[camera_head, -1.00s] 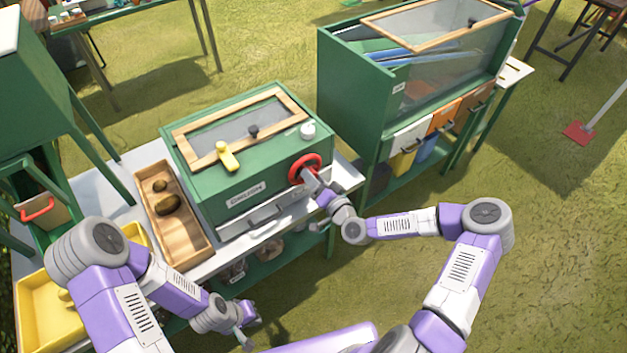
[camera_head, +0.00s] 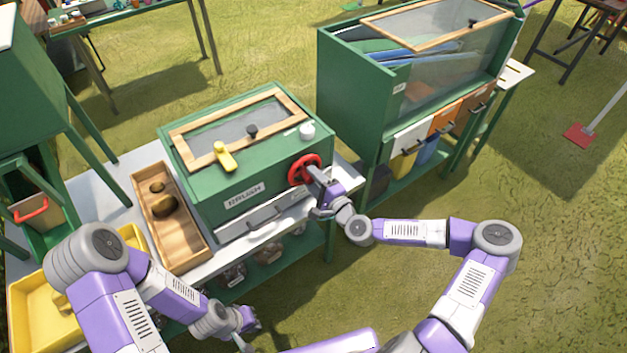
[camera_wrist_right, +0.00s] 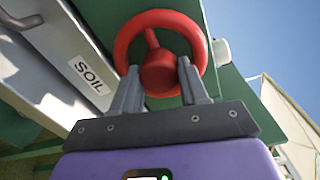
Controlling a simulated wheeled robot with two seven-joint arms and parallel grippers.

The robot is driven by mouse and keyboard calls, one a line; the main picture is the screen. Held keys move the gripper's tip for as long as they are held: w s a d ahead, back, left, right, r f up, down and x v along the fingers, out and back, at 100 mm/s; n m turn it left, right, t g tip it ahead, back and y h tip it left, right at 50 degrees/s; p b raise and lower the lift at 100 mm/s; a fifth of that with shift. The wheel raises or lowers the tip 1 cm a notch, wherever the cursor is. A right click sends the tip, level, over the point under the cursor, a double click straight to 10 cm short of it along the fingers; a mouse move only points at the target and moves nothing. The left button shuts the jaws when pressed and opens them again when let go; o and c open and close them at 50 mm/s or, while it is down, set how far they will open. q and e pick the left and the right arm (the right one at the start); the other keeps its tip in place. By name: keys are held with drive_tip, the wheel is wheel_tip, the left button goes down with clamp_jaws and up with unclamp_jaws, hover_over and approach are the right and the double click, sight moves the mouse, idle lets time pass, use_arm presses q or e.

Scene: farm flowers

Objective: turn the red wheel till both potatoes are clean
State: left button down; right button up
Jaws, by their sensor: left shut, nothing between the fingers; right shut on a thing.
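The red wheel (camera_head: 303,158) is on the front right of a green box (camera_head: 210,195) with a wood-framed clear lid. My right gripper (camera_head: 312,178) is shut on the wheel; in the right wrist view its fingers (camera_wrist_right: 160,88) sit on either side of the red hub (camera_wrist_right: 159,70). My left gripper (camera_head: 247,334) is shut and empty, low in front of the table.
A yellow handle (camera_head: 225,158) and a white knob (camera_head: 307,131) are on top of the box. A yellow crate (camera_head: 38,318) stands at the lower left. A larger green cabinet (camera_head: 350,100) stands behind on the right. Open grass lies to the right.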

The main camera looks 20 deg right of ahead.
drive_tip(key=m, duration=1)
drive_tip(key=shift+f+m+y, duration=0.1)
drive_tip(key=shift+m+y, duration=0.2)
drive_tip(key=shift+m, duration=0.1)
idle(0.3)
drive_tip(key=o, duration=1.1)
drive_tip(key=shift+c, duration=0.2)
drive_tip(key=v, duration=0.7)
drive_tip(key=shift+s, duration=0.3)
drive_tip(key=shift+d, duration=0.1)
